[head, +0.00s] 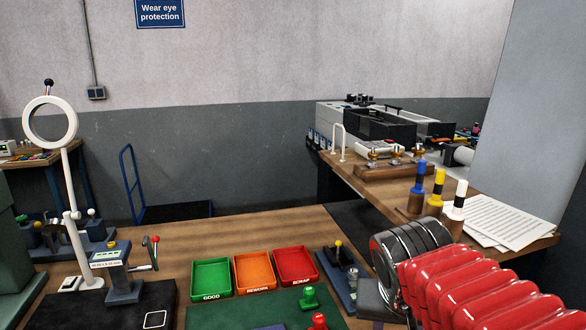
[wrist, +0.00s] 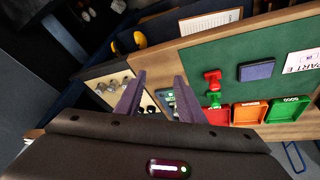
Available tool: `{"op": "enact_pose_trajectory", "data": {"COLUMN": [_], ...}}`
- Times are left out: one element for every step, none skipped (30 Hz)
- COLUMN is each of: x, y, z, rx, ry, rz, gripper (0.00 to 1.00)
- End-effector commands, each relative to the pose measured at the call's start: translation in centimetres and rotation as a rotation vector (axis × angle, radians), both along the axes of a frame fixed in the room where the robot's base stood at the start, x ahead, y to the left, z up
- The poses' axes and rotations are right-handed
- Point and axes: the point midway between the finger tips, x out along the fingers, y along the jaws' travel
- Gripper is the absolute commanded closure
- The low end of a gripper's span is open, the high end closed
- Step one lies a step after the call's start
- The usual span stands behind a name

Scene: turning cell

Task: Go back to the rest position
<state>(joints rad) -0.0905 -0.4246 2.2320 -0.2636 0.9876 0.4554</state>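My gripper (wrist: 159,80) shows in the wrist view with its two fingers apart and nothing held between them. Beyond the fingers lie a pale board with metal parts (wrist: 122,84) and a green mat (wrist: 225,60), seen turned. In the head view my red ribbed arm fills the lower right, and the gripper's fingers cannot be made out there. No rest position is marked in either view.
Green (head: 211,278), orange (head: 255,272) and red (head: 295,266) trays sit on the wooden bench. Green (head: 309,298) and red (head: 319,322) stamps stand near my arm. A white ring stand (head: 68,185) rises at left. A second bench (head: 370,185) holds bottles and papers.

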Motion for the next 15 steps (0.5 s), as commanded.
{"op": "enact_pose_trajectory", "data": {"x": [-1.1, -1.6, -2.4, -2.9, -3.4, -4.1, -4.6, -5.1, -5.7, -6.2, -6.6, -7.1, -7.4, -7.7, -8.0], "y": [0.1, 0.2, 0.3, 0.4, 0.5, 0.7, 0.9, 1.0, 1.2, 1.3, 1.5, 1.6, 1.8, 1.9, 2.0], "z": [-0.1, -0.3, -0.5, -0.6, -0.8, -1.0, -1.2, -1.4, -1.6, -1.8, -2.0, -2.2, -2.4, -2.5, -2.7], "rx": [0.009, 0.017, 0.024, 0.029, 0.035, 0.041, 0.047, 0.05, 0.057, 0.059, 0.063, 0.067, 0.069, 0.07, 0.073], "ry": [-0.007, -0.011, -0.016, -0.019, -0.023, -0.029, -0.034, -0.04, -0.049, -0.054, -0.06, -0.067, -0.072, -0.078, -0.083], "rz": [0.023, 0.04, 0.063, 0.079, 0.095, 0.119, 0.135, 0.152, 0.174, 0.189, 0.204, 0.222, 0.235, 0.247, 0.258], "gripper": [0.65, 0.65, 0.65, 0.65, 0.65, 0.65, 0.65, 0.65, 0.65, 0.65, 0.65, 0.65, 0.65, 0.65, 0.65]}}
